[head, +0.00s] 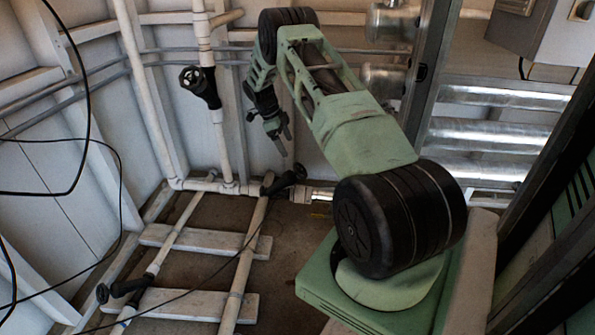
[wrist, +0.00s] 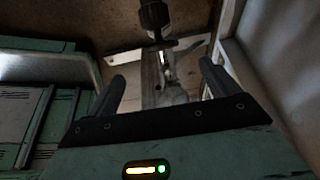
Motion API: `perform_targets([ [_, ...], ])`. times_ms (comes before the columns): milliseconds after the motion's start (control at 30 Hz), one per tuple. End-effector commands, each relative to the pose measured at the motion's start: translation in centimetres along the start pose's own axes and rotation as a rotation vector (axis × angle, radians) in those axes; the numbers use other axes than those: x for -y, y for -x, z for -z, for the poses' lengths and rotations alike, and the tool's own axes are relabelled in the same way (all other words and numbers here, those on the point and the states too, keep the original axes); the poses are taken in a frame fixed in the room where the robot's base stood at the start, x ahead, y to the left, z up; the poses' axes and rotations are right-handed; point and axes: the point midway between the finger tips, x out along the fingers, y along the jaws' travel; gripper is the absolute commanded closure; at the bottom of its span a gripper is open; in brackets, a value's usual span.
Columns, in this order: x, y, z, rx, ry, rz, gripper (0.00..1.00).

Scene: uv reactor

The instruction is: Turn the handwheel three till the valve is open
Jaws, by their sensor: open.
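Several dark valves with handwheels sit on white pipes; I see no numbers, so I cannot tell which is three. In the head view, one handwheel (head: 192,77) is on the upright pipe, one dark valve (head: 283,180) is low near the wall, and another (head: 124,287) is at lower left. My gripper (head: 282,138) hangs empty above and apart from the low valve. In the wrist view, my gripper (wrist: 162,72) has its two fingers wide apart. A dark valve part (wrist: 154,15) shows beyond them at the top, not between them.
White pipes (head: 245,262) run over pale boards (head: 205,241) on the brown floor. Black cables (head: 85,130) hang at the left. Silvery ducts (head: 490,130) and a grey box (head: 550,32) stand at the right. Open space lies left of my arm.

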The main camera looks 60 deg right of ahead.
Motion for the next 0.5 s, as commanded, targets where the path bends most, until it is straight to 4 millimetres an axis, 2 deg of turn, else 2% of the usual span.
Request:
perform_targets([
  [33,-0.1,-1.5,-0.1,0.000,-0.001,-0.004,0.13],
  [200,0.0,-5.1,-0.1,0.000,0.000,-0.003,0.13],
  [500,0.0,-10.2,-0.1,0.001,0.001,-0.001,0.13],
])
